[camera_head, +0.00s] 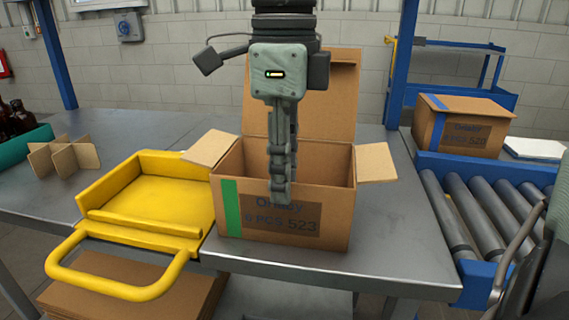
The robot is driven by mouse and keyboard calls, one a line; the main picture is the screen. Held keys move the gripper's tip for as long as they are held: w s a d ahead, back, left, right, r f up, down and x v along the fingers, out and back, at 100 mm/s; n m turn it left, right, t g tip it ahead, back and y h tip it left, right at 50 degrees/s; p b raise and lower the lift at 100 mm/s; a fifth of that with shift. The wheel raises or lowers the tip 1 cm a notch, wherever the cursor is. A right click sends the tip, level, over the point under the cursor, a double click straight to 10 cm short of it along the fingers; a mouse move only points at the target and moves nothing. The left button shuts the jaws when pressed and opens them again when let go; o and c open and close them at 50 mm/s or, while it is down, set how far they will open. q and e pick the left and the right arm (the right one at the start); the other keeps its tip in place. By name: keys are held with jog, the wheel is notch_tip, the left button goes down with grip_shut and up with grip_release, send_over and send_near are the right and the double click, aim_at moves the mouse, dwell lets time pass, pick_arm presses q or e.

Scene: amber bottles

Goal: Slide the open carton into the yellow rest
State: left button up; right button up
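The open carton (334,234) stands upright on the grey table, its back flap raised and its side flaps spread outward. Its front bears a green strip and dark printing. The yellow rest (152,196) is a low, empty tray just left of the carton, with a yellow loop handle at its front. The carton's left side is close against the rest's right edge. My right gripper (281,196) points down at the carton, its fingertips overlapping the front wall's top edge. The fingers line up edge-on, so their gap and any contact with the wall are hidden. My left gripper is not in view.
A brown divider (62,156) and a teal crate (27,143) with amber bottles (17,117) are at the left. Table space is free right of the open carton.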

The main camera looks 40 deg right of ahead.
aim_at(285, 243)
notch_tip(285, 243, down, 7)
jog(key=shift+f, duration=0.1)
dwell(0.3)
grip_shut()
